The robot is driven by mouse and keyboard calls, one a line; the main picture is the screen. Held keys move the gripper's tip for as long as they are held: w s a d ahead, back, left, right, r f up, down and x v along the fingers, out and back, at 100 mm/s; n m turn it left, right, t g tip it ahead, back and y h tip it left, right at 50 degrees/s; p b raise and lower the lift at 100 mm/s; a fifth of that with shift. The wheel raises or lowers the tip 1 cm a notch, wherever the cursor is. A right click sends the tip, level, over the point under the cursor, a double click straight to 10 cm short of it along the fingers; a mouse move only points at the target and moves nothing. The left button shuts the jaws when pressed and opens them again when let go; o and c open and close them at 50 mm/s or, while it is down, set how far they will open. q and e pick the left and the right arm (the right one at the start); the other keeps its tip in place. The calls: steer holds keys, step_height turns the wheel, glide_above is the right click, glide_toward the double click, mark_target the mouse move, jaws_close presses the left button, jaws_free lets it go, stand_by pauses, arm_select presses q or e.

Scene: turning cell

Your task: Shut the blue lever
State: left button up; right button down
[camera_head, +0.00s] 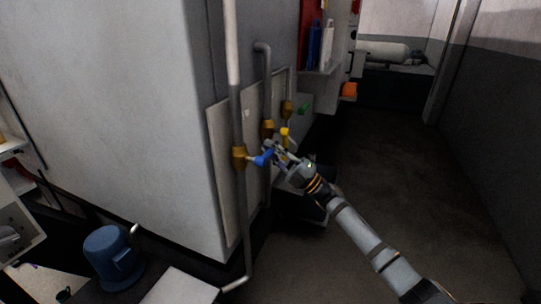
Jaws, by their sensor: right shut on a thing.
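The blue lever (263,158) sits on a brass valve (239,157) on the nearest vertical grey pipe. It sticks out to the right of the pipe, roughly across it. My right gripper (271,151) is at the lever's outer end, shut on it; the fingers are small and partly hidden in this view. A yellow lever (285,133) is just behind and above the gripper, on another pipe. A green lever (304,109) is farther back. My left gripper is not in view.
A large pale wall block (130,110) stands left of the pipes. A blue container (112,257) is at the lower left. Shelves with an orange item (349,90) are at the back. The dark floor (420,190) on the right is clear.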

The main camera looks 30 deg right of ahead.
stand_by(0.3)
steer(key=c, duration=1.8)
jaws_free()
steer(key=o, duration=0.5)
steer(key=shift+s+d+r, duration=0.15)
steer(key=shift+s+d, duration=0.05)
steer(key=shift+s, duration=0.05)
steer(key=shift+w+a, duration=0.1)
steer(key=v, duration=0.7)
steer(key=shift+f, duration=0.2)
